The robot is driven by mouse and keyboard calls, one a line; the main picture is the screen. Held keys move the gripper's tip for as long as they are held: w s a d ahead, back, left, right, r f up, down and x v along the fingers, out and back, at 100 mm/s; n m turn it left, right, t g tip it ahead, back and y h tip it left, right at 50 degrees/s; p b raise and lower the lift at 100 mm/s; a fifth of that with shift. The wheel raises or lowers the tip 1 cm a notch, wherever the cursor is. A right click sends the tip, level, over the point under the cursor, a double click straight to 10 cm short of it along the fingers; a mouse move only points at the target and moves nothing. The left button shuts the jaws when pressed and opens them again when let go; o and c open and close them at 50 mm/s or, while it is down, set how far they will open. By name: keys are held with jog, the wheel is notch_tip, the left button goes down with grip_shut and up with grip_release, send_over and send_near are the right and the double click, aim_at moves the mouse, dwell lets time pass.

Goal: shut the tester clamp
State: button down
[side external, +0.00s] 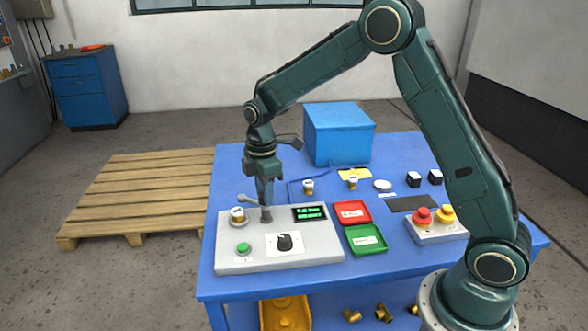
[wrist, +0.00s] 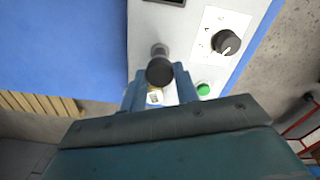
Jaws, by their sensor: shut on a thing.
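The tester (side external: 280,240) is a light grey box at the front left of the blue table. A small valve with a white top (side external: 237,213) sits on its left side; its white top also shows between my fingers in the wrist view (wrist: 155,97). The tester clamp (side external: 266,215) is a grey post with a lever, beside that valve. My gripper (side external: 266,200) points down and is shut on the clamp's handle. In the wrist view the dark round handle end (wrist: 159,71) shows at my fingertips (wrist: 160,83). The fingers hide part of the clamp, so whether it presses the valve is unclear.
The tester has a green button (side external: 243,248), a black dial (side external: 284,242) and a lit display (side external: 310,213). Red (side external: 352,213) and green (side external: 366,239) trays lie to its right. A blue box (side external: 338,134) stands behind. Two more valves stand behind the tester.

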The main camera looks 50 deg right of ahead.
jog(key=n, duration=0.6)
jog(key=shift+n, duration=0.4)
jog(key=c, duration=1.1)
grip_release()
jog(key=shift+o, duration=0.2)
jog(key=shift+r, duration=0.1)
notch_tip(320, 180, up, 14)
